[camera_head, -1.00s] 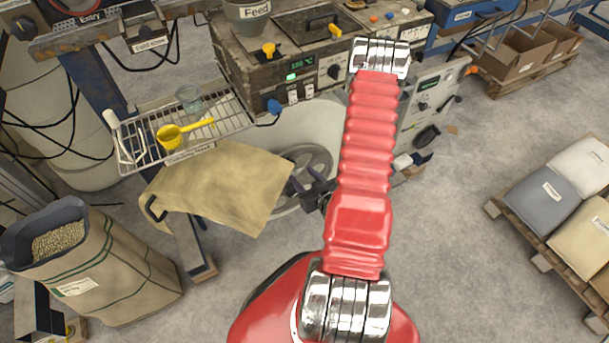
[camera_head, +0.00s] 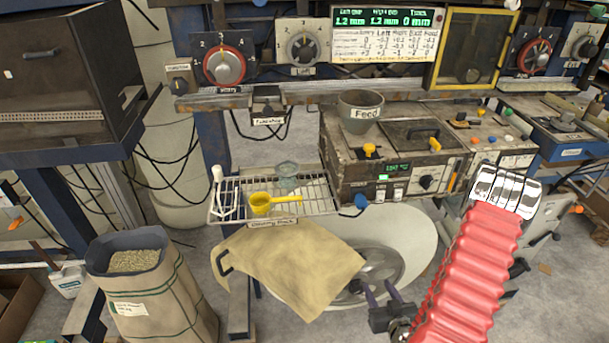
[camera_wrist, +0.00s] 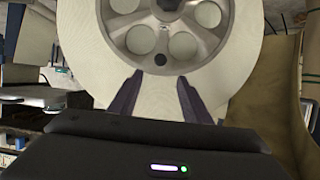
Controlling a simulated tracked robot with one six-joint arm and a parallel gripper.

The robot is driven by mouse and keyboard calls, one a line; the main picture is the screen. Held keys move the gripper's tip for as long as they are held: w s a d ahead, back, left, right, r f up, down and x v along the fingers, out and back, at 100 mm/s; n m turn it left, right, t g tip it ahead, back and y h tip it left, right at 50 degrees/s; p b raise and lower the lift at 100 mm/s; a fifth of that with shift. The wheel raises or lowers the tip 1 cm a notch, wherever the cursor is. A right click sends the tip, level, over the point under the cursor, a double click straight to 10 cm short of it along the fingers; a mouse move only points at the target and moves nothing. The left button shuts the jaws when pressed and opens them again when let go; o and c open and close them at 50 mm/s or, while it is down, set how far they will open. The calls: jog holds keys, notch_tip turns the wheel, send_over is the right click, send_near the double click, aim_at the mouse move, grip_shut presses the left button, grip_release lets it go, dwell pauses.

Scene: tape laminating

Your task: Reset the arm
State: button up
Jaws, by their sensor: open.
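My gripper (camera_head: 379,296) is at the lower right of the head view, at the end of my red arm. Its two dark purple fingers stand apart with nothing between them. In the wrist view my gripper (camera_wrist: 160,88) is open and empty. Beyond its fingers is a large pale reel (camera_wrist: 85,45) with a grey spoked hub. The reel (camera_head: 415,235) also shows in the head view under the bench, partly covered by a tan cloth (camera_head: 290,265) and my arm.
A wire rack (camera_head: 325,205) holds a yellow scoop (camera_head: 262,203) and a glass beaker (camera_head: 287,172). The Feed pot (camera_head: 360,112) stands on the control box (camera_head: 380,165). An open sack of pellets (camera_head: 150,290) is at lower left. Machine panels with dials fill the back.

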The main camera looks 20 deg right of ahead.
jog(key=s+a+f+m+g+y, duration=0.1)
jog(key=s+a+f+g+y, duration=0.1)
jog(key=s+f+g, duration=0.75)
jog(key=a+r+g, duration=0.2)
jog(key=r, duration=0.8)
jog(key=a+r+g, duration=0.2)
jog(key=r, duration=0.9)
jog(key=w+a+r+n+t, duration=0.1)
jog(key=a+r+n+t, duration=0.1)
jog(key=a+r, duration=0.7)
jog(key=w+a+r+n+t+y, duration=0.1)
jog(key=a+r+t, duration=0.3)
jog(key=a+r, duration=0.6)
notch_tip(320, 180, up, 7)
jog(key=shift+f+n, duration=0.1)
jog(key=shift+n, duration=0.3)
